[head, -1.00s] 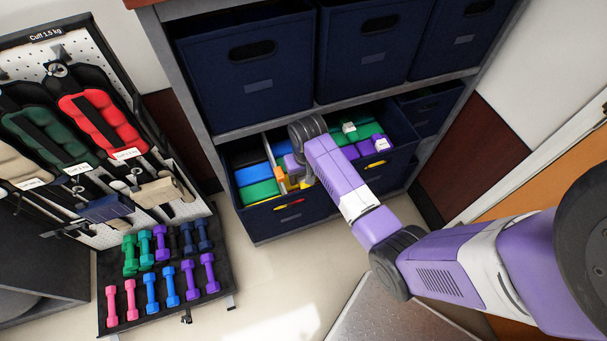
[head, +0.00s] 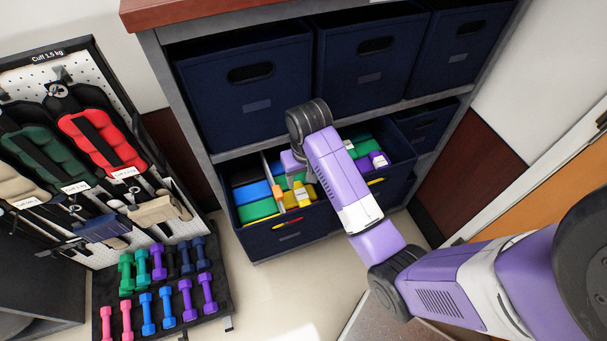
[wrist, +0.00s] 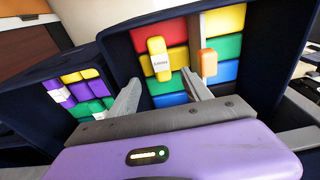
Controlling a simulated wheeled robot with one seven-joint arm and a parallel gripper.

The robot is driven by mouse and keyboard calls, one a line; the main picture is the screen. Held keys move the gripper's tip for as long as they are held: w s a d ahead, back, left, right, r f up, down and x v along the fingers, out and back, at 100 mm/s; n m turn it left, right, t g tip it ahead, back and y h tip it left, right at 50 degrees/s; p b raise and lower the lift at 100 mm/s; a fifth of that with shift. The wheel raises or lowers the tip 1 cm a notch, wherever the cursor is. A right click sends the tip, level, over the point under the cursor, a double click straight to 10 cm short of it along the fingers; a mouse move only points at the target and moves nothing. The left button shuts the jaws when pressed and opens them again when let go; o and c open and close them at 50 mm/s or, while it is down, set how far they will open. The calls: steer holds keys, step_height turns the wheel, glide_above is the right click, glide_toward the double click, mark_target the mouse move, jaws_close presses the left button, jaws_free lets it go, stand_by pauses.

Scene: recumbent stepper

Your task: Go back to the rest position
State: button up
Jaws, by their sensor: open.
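My gripper (wrist: 160,77) is open and empty in the wrist view, its two grey fingers spread above an open navy bin (wrist: 118,42). Beyond the fingertips, a yellow piece (wrist: 157,46) with a white label lies on rows of coloured blocks in that bin. An orange piece (wrist: 208,63) lies to its right. In the head view my arm (head: 340,175) reaches over the pulled-out lower bins, and its wrist hides part of the blocks.
Closed navy bins (head: 247,110) fill the upper shelf, under a brown top (head: 190,10). A second open bin (head: 400,160) holds green and purple blocks. At left stand a cuff rack (head: 85,75) and several dumbbells (head: 185,300). Light floor (head: 270,290) is clear in front.

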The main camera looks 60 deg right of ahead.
steer(key=shift+r, duration=0.65)
